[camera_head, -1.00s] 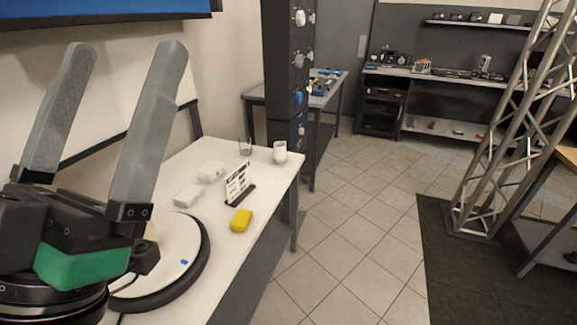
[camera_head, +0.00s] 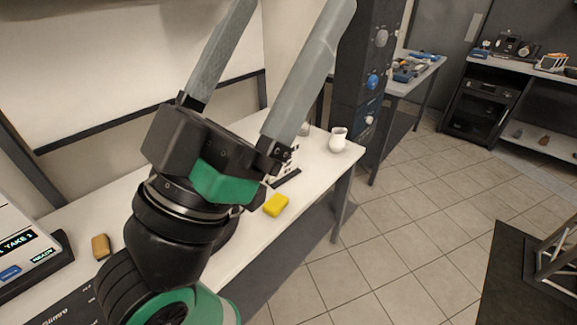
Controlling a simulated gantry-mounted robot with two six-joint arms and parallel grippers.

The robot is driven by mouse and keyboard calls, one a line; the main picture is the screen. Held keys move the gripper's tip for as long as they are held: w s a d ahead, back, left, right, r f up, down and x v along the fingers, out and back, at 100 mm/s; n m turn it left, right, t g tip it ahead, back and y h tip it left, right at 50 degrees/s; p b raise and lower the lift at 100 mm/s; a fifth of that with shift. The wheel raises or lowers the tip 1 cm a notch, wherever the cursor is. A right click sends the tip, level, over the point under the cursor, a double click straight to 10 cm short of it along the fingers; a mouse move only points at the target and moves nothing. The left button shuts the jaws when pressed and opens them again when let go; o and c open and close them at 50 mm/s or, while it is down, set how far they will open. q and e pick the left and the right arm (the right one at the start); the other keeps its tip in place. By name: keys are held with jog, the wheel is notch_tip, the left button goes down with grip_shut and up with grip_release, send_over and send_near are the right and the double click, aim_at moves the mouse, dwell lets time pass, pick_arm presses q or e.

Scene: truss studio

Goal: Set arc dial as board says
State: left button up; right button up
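My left gripper (camera_head: 292,12) is open and empty. Its two fingers point up, wide apart, above the white table (camera_head: 320,170), and the fingertips reach the top edge of the picture. A small printed card stand (camera_head: 285,179) is on the table, mostly hidden behind the right-hand finger; its text cannot be read. A dark tower (camera_head: 355,85) behind the table carries a grey knob (camera_head: 382,38) and a blue knob (camera_head: 373,81). I cannot tell which thing is the arc dial. My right gripper is not in view.
A console (camera_head: 25,250) reading "TAKE 1" and "READY" stands at the left. A tan block (camera_head: 101,246), a yellow block (camera_head: 276,204) and a white mug (camera_head: 338,140) are on the table.

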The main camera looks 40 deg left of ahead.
pick_arm(q)
jog(key=shift+c, duration=0.3)
jog(key=c, duration=0.4)
jog(key=shift+o, duration=0.2)
